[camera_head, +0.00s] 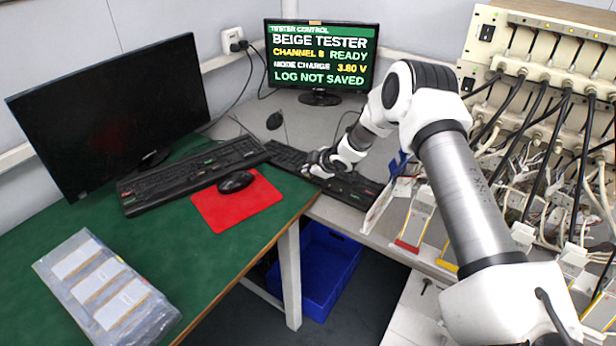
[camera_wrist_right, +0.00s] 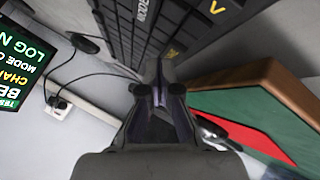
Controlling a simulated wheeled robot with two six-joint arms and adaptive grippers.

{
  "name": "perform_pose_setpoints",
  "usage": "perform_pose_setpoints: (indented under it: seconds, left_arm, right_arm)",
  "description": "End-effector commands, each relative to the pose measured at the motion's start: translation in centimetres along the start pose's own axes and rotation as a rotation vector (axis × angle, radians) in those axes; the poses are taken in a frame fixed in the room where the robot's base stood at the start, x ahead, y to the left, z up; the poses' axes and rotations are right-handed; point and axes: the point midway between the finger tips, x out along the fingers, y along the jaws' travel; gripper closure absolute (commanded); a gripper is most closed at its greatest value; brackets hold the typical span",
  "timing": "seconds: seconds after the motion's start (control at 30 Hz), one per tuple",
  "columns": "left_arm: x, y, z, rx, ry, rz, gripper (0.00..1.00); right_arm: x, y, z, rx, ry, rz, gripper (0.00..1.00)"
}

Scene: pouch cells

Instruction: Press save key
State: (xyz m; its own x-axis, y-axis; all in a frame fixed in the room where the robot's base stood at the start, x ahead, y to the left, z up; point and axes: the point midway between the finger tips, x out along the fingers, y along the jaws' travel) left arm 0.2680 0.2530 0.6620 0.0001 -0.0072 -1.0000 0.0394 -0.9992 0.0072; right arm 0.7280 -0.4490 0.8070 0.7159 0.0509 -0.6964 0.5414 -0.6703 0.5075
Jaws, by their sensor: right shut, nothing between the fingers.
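The tester keyboard (camera_head: 358,190) lies on the grey bench below the tester monitor (camera_head: 322,62), which reads "BEIGE TESTER, CHANNEL 8 READY, MODE CHARGE 3.80 V, LOG NOT SAVED". My right gripper (camera_head: 312,166) is at this keyboard, over its left-middle part, and hides some keys. In the wrist view the right gripper's fingertips (camera_wrist_right: 160,68) are together and empty, near the edge of the black keyboard (camera_wrist_right: 150,25), which has some yellow marks on its keys. I cannot tell whether the fingertips touch a key. The save key cannot be made out. My left gripper is not in view.
A dark monitor (camera_head: 110,115), a second keyboard (camera_head: 190,178), a mouse (camera_head: 236,182) on a red mat (camera_head: 240,212) and bagged pouch cells (camera_head: 105,290) are on the green table. A beige tester rack (camera_head: 545,60) with many cables stands at right. A blue crate (camera_head: 315,270) is below.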

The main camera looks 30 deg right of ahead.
Motion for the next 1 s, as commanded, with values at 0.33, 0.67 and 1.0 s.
perform_pose_setpoints:
  seconds: [0.33,0.67,1.0]
  left_arm:
    - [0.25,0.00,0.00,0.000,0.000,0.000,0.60]
    - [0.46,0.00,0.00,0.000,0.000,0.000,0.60]
    - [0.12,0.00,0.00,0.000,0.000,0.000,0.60]
  right_arm:
    - [0.32,-0.25,0.24,0.000,0.000,0.000,1.00]
    - [0.61,-0.47,0.46,0.000,-0.001,-0.001,1.00]
    - [0.34,-0.27,0.27,0.000,-0.001,-0.001,1.00]
